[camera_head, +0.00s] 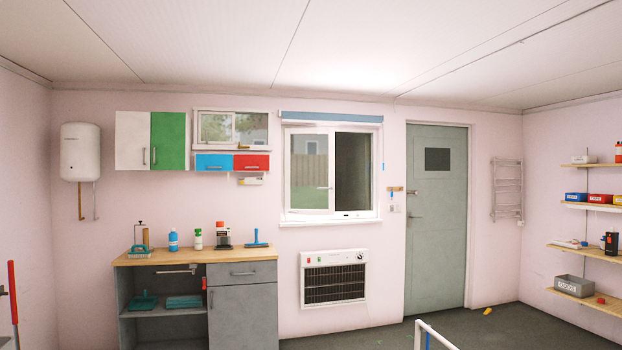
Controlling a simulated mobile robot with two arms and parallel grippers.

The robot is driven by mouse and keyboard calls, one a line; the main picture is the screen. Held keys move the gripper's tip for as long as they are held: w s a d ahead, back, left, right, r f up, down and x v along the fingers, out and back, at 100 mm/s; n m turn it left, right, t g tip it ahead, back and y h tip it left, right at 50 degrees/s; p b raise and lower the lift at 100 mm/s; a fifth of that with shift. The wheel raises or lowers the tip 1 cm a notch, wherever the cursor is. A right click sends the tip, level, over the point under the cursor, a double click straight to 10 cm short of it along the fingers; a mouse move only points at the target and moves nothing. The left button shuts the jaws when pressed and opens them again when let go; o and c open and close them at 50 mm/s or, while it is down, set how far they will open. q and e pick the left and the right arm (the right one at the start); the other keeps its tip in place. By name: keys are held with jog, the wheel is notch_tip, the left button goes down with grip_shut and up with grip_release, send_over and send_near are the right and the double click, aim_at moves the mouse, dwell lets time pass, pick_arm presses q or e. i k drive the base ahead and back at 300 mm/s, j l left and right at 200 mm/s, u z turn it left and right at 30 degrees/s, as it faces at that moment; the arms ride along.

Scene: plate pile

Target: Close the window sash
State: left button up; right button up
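The main window (357,213) is in the middle of the far wall, in a white frame under a blue roller blind. Its left sash (289,170) has a white frame and a small handle on its right side. The sash seems to stand out of line with the frame, swung partly open, though the angle is hard to judge from here. The right half of the window is dark glass. A smaller window (231,128) is higher up to the left. Neither of my grippers shows in the head view.
A grey heater (334,281) hangs below the window. A workbench (190,255) with bottles and tools stands left of it. A grey door (437,240) is to the right. Shelves line the right wall.

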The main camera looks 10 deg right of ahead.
aim_at(332, 131)
jog(key=i+j+u, duration=0.35)
jog(key=i+j, duration=0.5)
jog(key=i+z, duration=0.1)
jog(key=i, duration=0.4)
jog(key=i+j, duration=0.1)
jog(key=i, duration=0.4)
jog(key=i+z, duration=0.15)
jog(key=i, duration=0.35)
jog(key=i+j+z, duration=0.1)
jog(key=i, duration=0.4)
jog(key=i+j+z, duration=0.1)
jog(key=i+j, duration=0.15)
jog(key=i, duration=0.25)
jog(key=i+l+z, duration=0.1)
jog(key=i+z, duration=0.25)
jog(key=i, duration=0.15)
jog(key=i+z, duration=0.3)
jog(key=i, duration=0.2)
jog(key=i+j+z, duration=0.15)
jog(key=i+z, duration=0.2)
jog(key=i, duration=0.15)
jog(key=i+l, duration=0.1)
jog(key=i, duration=0.25)
jog(key=i+l+u, duration=0.15)
jog(key=i, duration=0.25)
jog(key=i+l, duration=0.15)
jog(key=i, duration=0.2)
jog(key=u, duration=0.05)
